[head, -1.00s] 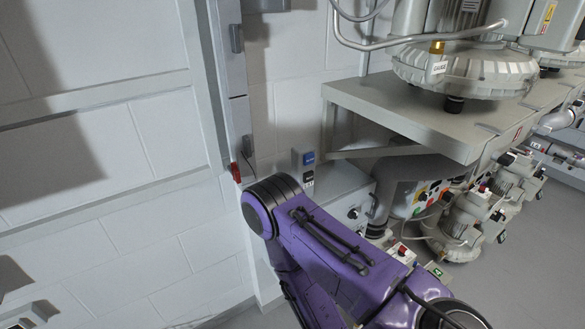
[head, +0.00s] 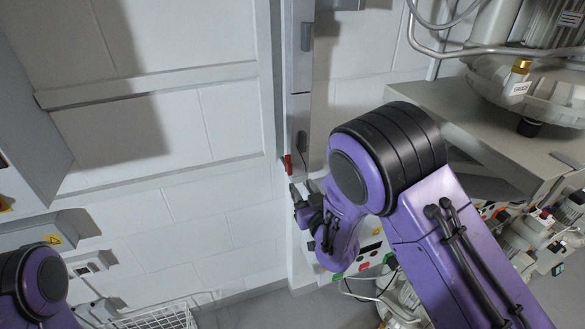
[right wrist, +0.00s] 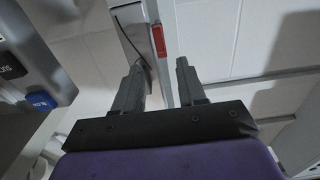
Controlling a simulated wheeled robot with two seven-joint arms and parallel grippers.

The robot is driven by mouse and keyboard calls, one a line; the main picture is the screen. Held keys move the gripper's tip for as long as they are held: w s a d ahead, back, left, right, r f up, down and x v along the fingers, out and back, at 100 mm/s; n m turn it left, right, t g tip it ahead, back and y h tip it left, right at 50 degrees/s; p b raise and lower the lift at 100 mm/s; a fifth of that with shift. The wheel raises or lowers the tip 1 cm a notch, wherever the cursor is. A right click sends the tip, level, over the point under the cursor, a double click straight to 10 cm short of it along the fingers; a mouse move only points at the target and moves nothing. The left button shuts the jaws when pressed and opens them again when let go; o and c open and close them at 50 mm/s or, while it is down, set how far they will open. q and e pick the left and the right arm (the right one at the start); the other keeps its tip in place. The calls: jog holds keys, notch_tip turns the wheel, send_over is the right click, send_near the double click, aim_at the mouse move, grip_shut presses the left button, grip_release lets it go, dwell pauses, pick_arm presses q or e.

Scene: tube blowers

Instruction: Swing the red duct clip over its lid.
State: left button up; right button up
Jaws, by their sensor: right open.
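The red duct clip (head: 288,164) is a small red piece on the edge of the narrow grey upright duct (head: 298,110) by the white wall. In the right wrist view the clip (right wrist: 159,41) shows whole, just beyond the fingertips and in line with the gap between them. My right gripper (head: 301,188) is open and empty, just below the clip in the head view and apart from it. Its two fingers (right wrist: 160,66) also show in the right wrist view. I cannot make out the lid clearly. My left arm enters at lower left, its gripper out of view.
A grey bench (head: 455,110) with a large blower and gauge stands at right. Smaller machines crowd the floor beneath it. A grey cabinet (head: 30,140) is at left and a white wire basket (head: 155,318) at the bottom.

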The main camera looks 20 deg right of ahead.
aim_at(291, 170)
jog(key=w+p, duration=0.2)
jog(key=w, duration=0.5)
jog(key=shift+w+a, duration=0.15)
jog(key=shift+w, duration=0.25)
jog(key=shift+w+f, duration=0.15)
jog(key=shift+w, duration=0.5)
grip_shut()
